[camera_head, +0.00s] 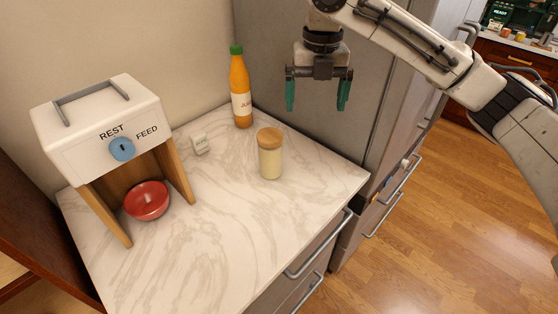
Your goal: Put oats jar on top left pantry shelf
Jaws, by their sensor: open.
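A jar (270,158) with pale contents and a round tan lid stands upright on the marble counter; it looks like the oats jar, though no label is readable. My gripper (318,95) is open and empty, its green fingers pointing down. It appears higher than the jar and to its right in the picture, apart from it. The top left pantry shelf cannot be made out; brown wooden shelving (22,225) shows partly at the left edge.
An orange bottle (240,90) with a green cap stands behind the jar. A white dispenser (100,125) on wooden legs stands over a red bowl (147,201). The counter's front (235,240) is clear. A grey fridge (300,30) borders the right.

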